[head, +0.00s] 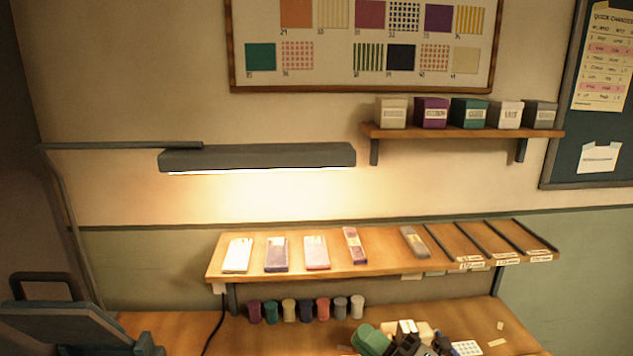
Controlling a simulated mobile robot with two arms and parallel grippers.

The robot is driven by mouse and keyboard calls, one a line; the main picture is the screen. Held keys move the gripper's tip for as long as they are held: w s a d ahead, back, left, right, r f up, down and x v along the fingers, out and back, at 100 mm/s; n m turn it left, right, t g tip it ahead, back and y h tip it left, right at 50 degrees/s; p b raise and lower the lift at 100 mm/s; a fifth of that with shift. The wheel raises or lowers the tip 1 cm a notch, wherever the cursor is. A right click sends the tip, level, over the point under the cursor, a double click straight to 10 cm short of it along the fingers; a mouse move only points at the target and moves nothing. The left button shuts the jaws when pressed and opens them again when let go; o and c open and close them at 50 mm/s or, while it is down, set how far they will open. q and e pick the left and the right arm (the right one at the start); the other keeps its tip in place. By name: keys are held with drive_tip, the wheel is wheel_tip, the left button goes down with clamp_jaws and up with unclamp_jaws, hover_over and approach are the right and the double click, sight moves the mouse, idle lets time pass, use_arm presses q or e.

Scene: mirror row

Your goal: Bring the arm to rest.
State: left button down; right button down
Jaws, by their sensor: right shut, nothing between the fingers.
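My right gripper (428,345) is at the bottom edge of the head view, low over the wooden bench (285,340). Its dark jaws are small and partly cut off by the frame edge. They are shut with nothing between them. I cannot tell how far above the bench they are. My left gripper is not in view.
A slanted wooden shelf (375,262) holds several flat packets, with dividers at its right. A row of coloured spools (304,311) stands below it. A lit lamp (258,158) hangs above. A wall shelf (462,132) carries several boxes. Small pale scraps (498,342) lie at the bench's right.

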drive_tip(key=s+d+f+m+h, duration=0.2)
drive_tip(key=d+f+m+h, duration=0.4)
drive_tip(key=m+h, duration=0.35)
drive_tip(key=s+d+f+m+h, duration=0.3)
drive_tip(key=d+f+m+h, duration=0.4)
drive_tip(key=m, duration=0.4)
drive_tip(key=s+f+m+g, duration=0.2)
drive_tip(key=s+f+g, duration=0.3)
drive_tip(key=s, duration=0.4)
drive_tip(key=s+f+m+g, duration=0.2)
drive_tip(key=s+f+g, duration=0.35)
drive_tip(key=s, duration=0.45)
wheel_tip(320, 180, down, 24)
drive_tip(key=f+g, duration=0.1)
drive_tip(key=s+d+f+g+b, duration=0.1)
drive_tip(key=s+d+f, duration=0.1)
drive_tip(key=s+f, duration=1.4)
drive_tip(key=shift+s+d+f+n+g, duration=0.25)
drive_tip(key=shift+d+f+n+g, duration=0.15)
drive_tip(key=shift+f, duration=0.4)
